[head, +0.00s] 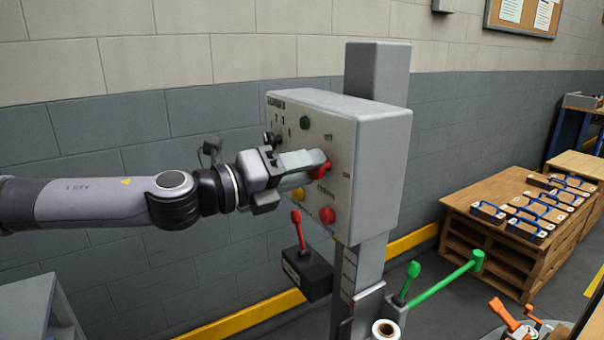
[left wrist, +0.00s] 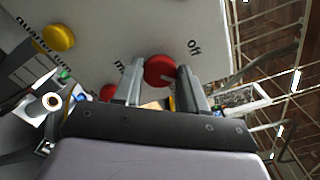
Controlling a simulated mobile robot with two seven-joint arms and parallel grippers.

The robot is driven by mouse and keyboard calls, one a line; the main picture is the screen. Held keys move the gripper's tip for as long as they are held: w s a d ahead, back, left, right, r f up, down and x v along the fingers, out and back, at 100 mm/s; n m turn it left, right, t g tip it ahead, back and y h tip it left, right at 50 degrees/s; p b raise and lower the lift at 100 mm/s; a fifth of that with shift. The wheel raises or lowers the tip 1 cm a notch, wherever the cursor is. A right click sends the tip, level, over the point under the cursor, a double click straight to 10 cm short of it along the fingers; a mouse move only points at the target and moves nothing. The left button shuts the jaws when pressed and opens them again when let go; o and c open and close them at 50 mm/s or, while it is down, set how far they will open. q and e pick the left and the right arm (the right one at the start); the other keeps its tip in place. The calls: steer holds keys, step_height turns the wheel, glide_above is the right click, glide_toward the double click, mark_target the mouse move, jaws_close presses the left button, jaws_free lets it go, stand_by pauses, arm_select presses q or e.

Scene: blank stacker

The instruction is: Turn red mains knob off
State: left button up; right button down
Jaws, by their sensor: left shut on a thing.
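The red mains knob (head: 327,169) is on the front of a light grey control box (head: 378,170), partly hidden by my left gripper (head: 316,164) in the head view. In the left wrist view the knob (left wrist: 160,69) sits between the two finger ends of my left gripper (left wrist: 160,82), with the word "off" printed to its right. The left gripper is shut on the knob. The knob's pointer direction cannot be made out. My right gripper is not in view.
A red button (head: 327,215), a yellow button (head: 298,194) and a green button (head: 304,123) are on the same panel. A black box with a red lever (head: 297,228) hangs below. A green handle (head: 445,280) sticks out right.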

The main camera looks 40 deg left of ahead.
arm_select(q)
steer(key=shift+f+n+b, duration=0.1)
steer(key=shift+n+b, duration=1.2)
steer(key=shift+n, duration=3.3)
steer(key=o, duration=1.1)
steer(key=shift+c, duration=0.2)
steer(key=shift+s, duration=0.1)
